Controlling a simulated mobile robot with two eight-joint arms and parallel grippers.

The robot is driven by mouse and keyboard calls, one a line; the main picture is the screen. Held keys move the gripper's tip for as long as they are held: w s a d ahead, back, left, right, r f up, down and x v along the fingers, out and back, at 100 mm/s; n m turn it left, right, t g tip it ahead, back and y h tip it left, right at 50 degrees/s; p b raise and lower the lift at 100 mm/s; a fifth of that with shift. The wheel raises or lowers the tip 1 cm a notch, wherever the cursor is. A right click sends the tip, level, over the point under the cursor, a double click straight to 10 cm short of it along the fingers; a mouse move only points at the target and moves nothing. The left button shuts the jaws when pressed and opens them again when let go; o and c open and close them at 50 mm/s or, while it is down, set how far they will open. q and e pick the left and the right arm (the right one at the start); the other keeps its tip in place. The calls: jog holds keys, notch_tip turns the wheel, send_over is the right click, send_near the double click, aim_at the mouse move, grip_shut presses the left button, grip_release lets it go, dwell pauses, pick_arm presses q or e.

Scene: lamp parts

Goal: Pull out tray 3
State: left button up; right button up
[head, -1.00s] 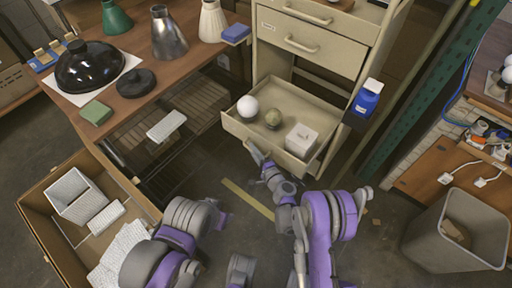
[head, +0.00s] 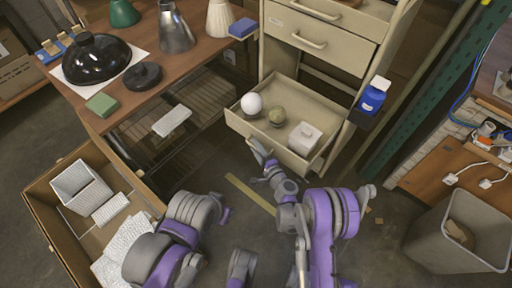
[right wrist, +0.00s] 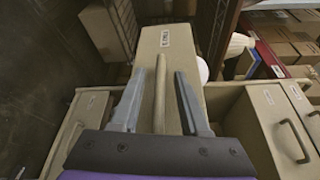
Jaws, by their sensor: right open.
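A beige tray (head: 236,124) stands pulled out of the beige cabinet, below two closed drawers. It holds a white ball (head: 251,104), an olive-green ball (head: 277,116) and a white box (head: 304,139). My right gripper (head: 259,151) is at the tray's front. In the right wrist view, my right gripper (right wrist: 158,76) is open, with its fingers on either side of a bar handle (right wrist: 160,105) on a beige front (right wrist: 178,45). The label on that front is too small to read. My left arm shows at the lower left; its gripper is out of view.
A blue bottle (head: 373,97) stands on a small holder right of the tray. A wooden table (head: 190,62) with lamp parts is at the upper left. A cardboard box (head: 50,225) is at the left and a grey bin (head: 440,252) at the right. Some floor before the tray is clear.

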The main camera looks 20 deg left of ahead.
jog(key=f+b+v, duration=0.1)
jog(key=b+v, duration=0.2)
jog(key=v, duration=0.7)
jog(key=shift+s+d+r, duration=0.25)
jog(key=shift+d+r, duration=0.05)
jog(key=shift+r, duration=0.2)
